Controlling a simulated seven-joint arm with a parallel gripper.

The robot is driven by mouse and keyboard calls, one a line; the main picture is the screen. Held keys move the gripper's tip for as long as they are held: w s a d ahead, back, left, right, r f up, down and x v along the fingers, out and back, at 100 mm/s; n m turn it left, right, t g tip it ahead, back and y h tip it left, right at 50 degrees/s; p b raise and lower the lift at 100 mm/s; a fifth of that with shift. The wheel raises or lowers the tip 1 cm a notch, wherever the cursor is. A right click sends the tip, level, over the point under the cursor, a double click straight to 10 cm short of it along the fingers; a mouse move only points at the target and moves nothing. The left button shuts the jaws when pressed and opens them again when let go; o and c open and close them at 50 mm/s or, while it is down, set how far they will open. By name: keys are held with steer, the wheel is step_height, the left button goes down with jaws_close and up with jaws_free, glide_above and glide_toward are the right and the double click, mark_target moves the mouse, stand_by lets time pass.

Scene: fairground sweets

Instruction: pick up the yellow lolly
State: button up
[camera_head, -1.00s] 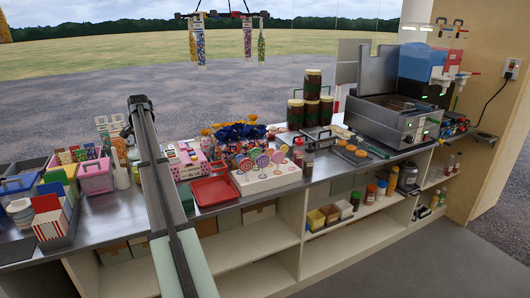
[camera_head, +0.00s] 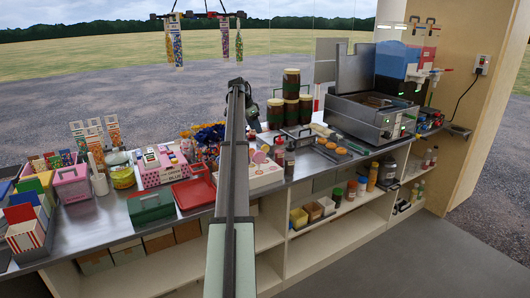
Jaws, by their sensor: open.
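The white lolly stand (camera_head: 268,178) is on the counter right of the middle, partly behind my arm. A few round pink and pale lollies (camera_head: 261,157) show above it. I cannot pick out the yellow lolly; part of the stand is hidden by my arm. My gripper (camera_head: 253,117) is a small dark shape at the far end of the arm, beyond and above the stand. It is open, seems empty, and is apart from the lollies. Its fingers are mostly hidden by the arm.
Dark bottles (camera_head: 289,158) stand close to the right of the lollies. Stacked brown jars (camera_head: 291,95) and a fryer (camera_head: 368,117) are farther right. A red tray (camera_head: 195,194), a green box (camera_head: 151,206) and a pink box (camera_head: 162,168) lie to the left.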

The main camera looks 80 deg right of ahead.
mark_target(265, 145)
steer(key=x, duration=1.4)
steer(key=shift+s+d+r, duration=0.2)
steer(key=shift+s, duration=0.15)
steer(key=shift+c, duration=0.5)
jaws_close()
